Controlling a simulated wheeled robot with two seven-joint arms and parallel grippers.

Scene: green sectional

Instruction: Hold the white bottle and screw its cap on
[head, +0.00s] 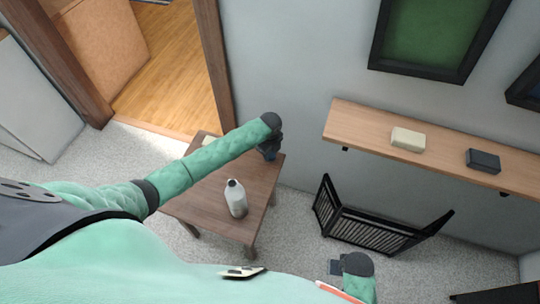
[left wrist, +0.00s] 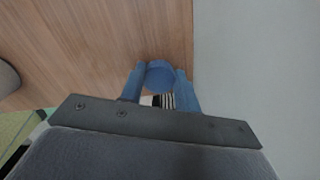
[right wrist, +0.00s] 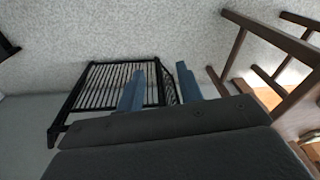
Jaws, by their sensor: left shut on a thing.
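The white bottle (head: 236,200) stands upright on the small brown table (head: 216,223). At the left wrist view's left edge, a pale rounded thing (left wrist: 8,78) is cut off and may be the bottle. My left gripper (head: 268,152) is at the table's far right corner, beyond the bottle and apart from it. In the left wrist view its blue fingers are shut on a round blue cap (left wrist: 160,74). My right gripper (right wrist: 160,82) is open and empty, away from the table, with its fingers well apart.
A black slatted rack (head: 370,228) stands on the carpet by the wall. A wooden shelf (head: 360,122) holds a cream block (head: 408,139) and a dark block (head: 483,160). A light thing (head: 209,142) lies at the table's back, partly behind my left arm.

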